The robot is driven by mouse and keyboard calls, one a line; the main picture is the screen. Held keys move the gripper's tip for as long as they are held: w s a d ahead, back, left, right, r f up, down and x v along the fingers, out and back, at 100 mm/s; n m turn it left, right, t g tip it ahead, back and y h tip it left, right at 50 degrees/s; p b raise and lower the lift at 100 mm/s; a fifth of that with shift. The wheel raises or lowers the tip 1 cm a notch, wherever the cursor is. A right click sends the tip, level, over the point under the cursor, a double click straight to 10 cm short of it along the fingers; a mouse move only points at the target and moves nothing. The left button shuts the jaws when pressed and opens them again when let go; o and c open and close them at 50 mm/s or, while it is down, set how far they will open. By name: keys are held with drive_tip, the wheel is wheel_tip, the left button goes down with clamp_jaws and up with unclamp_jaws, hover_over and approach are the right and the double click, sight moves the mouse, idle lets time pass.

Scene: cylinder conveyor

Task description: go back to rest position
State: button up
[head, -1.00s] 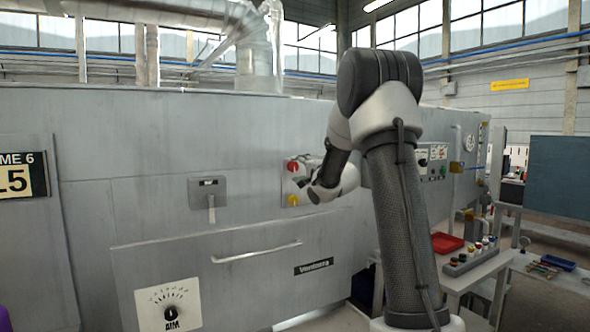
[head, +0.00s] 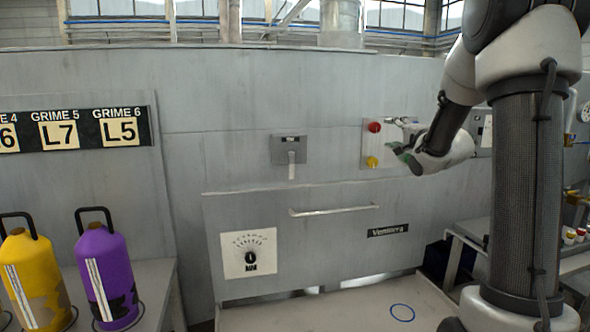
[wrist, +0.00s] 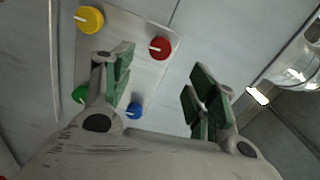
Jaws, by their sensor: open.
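My gripper (head: 402,138) is in front of the grey machine's button panel in the head view, on the right side of the picture. In the wrist view my gripper (wrist: 160,88) is open, with its green-padded fingers apart and nothing between them. The button panel (wrist: 125,50) has a red knob (wrist: 160,47), a yellow knob (wrist: 90,19), a blue knob (wrist: 134,110) and a green knob (wrist: 80,94) partly hidden by a finger. In the head view the red knob (head: 375,127) and yellow knob (head: 372,162) show to the left of my gripper.
The machine (head: 240,95) has a lever box (head: 289,150), a drawer handle (head: 335,210) and a dial (head: 249,253). A purple cylinder (head: 104,270) and a yellow cylinder (head: 35,275) stand at lower left below a label board (head: 85,128). A table with a blue ring (head: 402,312) lies below.

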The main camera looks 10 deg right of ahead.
drive_tip(key=s+d+f+n+g+h, duration=0.2)
drive_tip(key=s+f+n+g, duration=0.1)
drive_tip(key=s+f+g, duration=0.4)
drive_tip(key=s+d+f+n+g+h, duration=0.2)
drive_tip(key=s+d+f+n, duration=0.15)
drive_tip(key=f, duration=0.45)
drive_tip(key=s+a+f+n+g+y, duration=0.1)
drive_tip(key=s+a+n+g, duration=0.3)
drive_tip(key=s, duration=0.6)
drive_tip(key=s+a+n+g+y, duration=0.1)
drive_tip(key=s+a+n+g, duration=0.1)
drive_tip(key=s+a, duration=0.5)
drive_tip(key=s+a+r+n, duration=0.2)
drive_tip(key=s+a, duration=0.2)
drive_tip(key=s, duration=0.2)
drive_tip(key=s+a+r+n+t+y, duration=0.1)
drive_tip(key=s+a+r+n, duration=0.1)
drive_tip(key=s+a, duration=0.2)
drive_tip(key=s, duration=0.3)
drive_tip(key=shift+s+a+r, duration=0.15)
drive_tip(key=shift+s+r, duration=0.1)
drive_tip(key=shift+r, duration=0.1)
